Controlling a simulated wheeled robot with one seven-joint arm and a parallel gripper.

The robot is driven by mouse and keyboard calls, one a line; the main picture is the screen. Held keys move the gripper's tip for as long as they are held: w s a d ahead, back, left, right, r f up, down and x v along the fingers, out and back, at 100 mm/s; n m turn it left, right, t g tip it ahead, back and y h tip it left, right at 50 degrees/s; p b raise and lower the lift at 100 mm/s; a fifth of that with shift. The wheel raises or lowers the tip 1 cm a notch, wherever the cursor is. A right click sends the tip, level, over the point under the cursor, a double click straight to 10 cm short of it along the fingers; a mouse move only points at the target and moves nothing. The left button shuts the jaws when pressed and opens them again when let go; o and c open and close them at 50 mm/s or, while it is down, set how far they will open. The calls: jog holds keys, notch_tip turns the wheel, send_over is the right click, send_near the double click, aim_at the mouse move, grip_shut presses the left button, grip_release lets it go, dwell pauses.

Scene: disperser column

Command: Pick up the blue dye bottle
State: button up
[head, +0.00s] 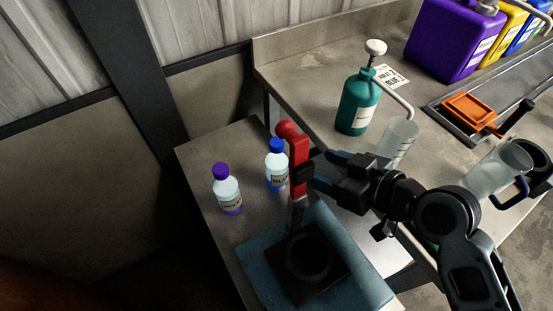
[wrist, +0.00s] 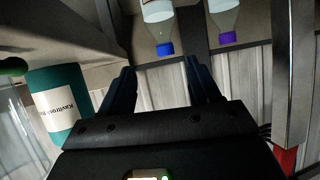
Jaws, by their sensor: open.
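The blue dye bottle (head: 274,173) is clear with a blue cap and a label. It stands upright on the lower grey table, partly hidden by a red lever in the head view. It also shows upside down in the wrist view (wrist: 158,14), beyond and between my finger tips. A similar bottle with a purple cap (head: 228,192) stands to its left; it appears to the right in the wrist view (wrist: 225,18). My gripper (head: 322,170) is open and empty, to the right of the blue bottle and lever, apart from the bottle.
The upright red lever (head: 298,165) rises from a blue-grey machine base (head: 345,268) close to my gripper. A teal pump bottle (head: 357,105) and a clear beaker (head: 398,138) stand on the higher bench behind. Purple, yellow and blue canisters (head: 452,40) stand farther right.

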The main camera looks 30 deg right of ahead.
jog(key=w+r+n+y+p, duration=0.1)
jog(key=w+r+n+y, duration=0.2)
jog(key=w+r, duration=0.35)
jog(key=b, duration=0.6)
send_near(283, 145)
jog(key=x, duration=0.5)
jog(key=shift+w, duration=0.1)
jog(key=b+x, duration=0.1)
jog(key=x, duration=0.5)
jog(key=shift+w+a+f+b, duration=0.2)
jog(key=shift+w+b, duration=0.05)
jog(key=shift+b, duration=0.15)
jog(key=shift+c, duration=0.2)
grip_shut()
